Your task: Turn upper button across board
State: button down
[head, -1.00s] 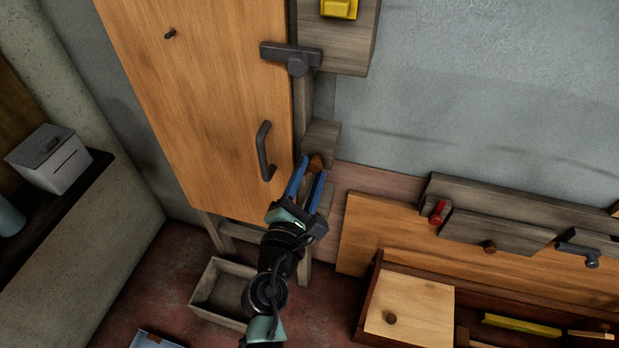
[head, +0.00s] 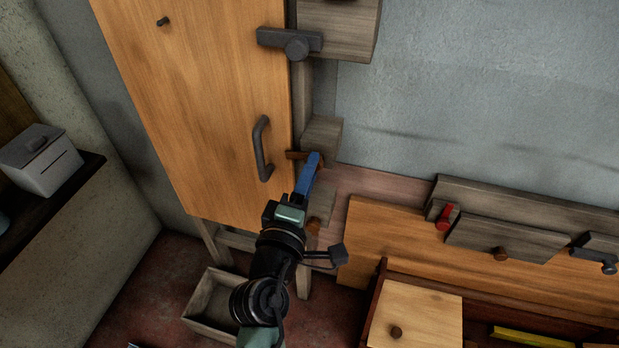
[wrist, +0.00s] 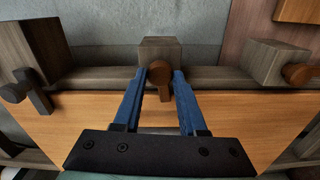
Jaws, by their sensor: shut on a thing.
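The tall orange wooden board (head: 200,110), with a dark handle, fills the left of the head view. A dark grey turn button (head: 290,42) at its upper right edge lies across the board. Below it, a brown turn button (head: 300,155) on a grey wooden block now reaches over the board's edge. My gripper (head: 314,158) is at this brown button, its blue fingers on either side of the button's bar. In the wrist view the brown button (wrist: 160,72) sits between the fingertips, its bar pointing down over the board. Another brown button (wrist: 302,74) is at the right there.
An open wooden box (head: 212,302) stands on the floor below the board. At the right are a lower wall board with a red button (head: 445,216) and a drawer unit (head: 420,310). The grey wall (head: 480,90) at the upper right is bare.

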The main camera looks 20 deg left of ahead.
jog(key=shift+f+m+b, duration=0.1)
jog(key=shift+m+b, duration=0.3)
jog(key=shift+m, duration=0.5)
jog(key=shift+c, duration=2.3)
grip_release()
jog(key=s, duration=1.3)
